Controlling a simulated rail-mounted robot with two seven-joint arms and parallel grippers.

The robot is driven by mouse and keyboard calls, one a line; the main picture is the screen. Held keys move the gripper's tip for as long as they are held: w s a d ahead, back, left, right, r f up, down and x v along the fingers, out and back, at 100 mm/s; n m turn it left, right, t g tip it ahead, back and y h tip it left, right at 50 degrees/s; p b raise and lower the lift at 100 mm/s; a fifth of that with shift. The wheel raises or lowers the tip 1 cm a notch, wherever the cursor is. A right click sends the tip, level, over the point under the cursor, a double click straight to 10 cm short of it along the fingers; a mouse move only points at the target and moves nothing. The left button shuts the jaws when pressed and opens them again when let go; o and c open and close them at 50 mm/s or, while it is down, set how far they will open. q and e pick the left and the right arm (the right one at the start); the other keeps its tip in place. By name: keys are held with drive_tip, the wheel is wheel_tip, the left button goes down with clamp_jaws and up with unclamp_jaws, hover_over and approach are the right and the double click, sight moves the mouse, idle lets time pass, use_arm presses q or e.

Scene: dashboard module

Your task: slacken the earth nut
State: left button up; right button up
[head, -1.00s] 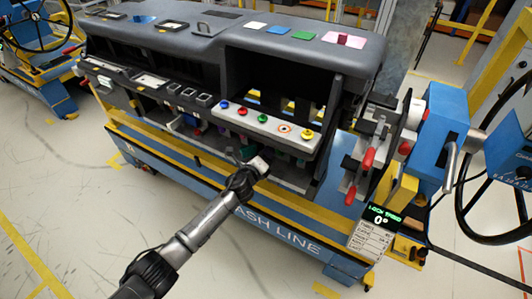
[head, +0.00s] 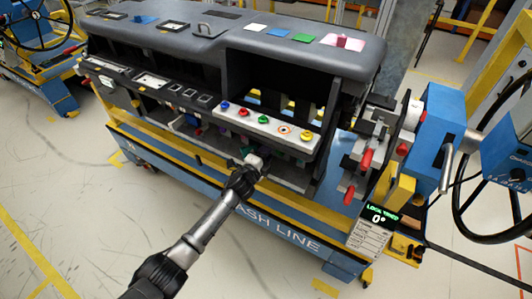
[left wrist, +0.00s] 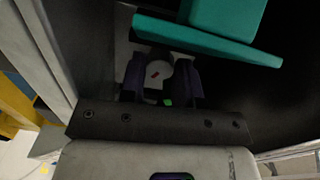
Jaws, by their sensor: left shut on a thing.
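My left gripper (head: 254,162) reaches into the lower opening of the dashboard module (head: 300,55), under the row of coloured buttons. In the left wrist view, its two dark fingers (left wrist: 161,85) stand on either side of a small round pale piece with a red mark, which looks like the earth nut (left wrist: 158,73). The gripper is shut on it. In the head view, the nut is too small and covered to make out. My right gripper is not in view.
A teal block (left wrist: 215,40) hangs close above the fingers in the left wrist view. Coloured buttons (head: 262,121) line the ledge above the opening. A yellow rail (head: 270,205) runs below it. A clamp with red handles (head: 365,160) and a 0° display stand at right.

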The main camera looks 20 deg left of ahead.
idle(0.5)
use_arm(q)
drive_tip(key=o, duration=0.7)
drive_tip(key=shift+c, duration=0.2)
drive_tip(key=shift+s+a+r, duration=0.1)
drive_tip(key=shift+s, duration=0.35)
drive_tip(key=s+a+p, duration=0.2)
drive_tip(key=s+p, duration=0.1)
drive_tip(key=s, duration=0.9)
drive_tip(key=shift+s+p, duration=0.3)
drive_tip(key=shift+s, duration=0.1)
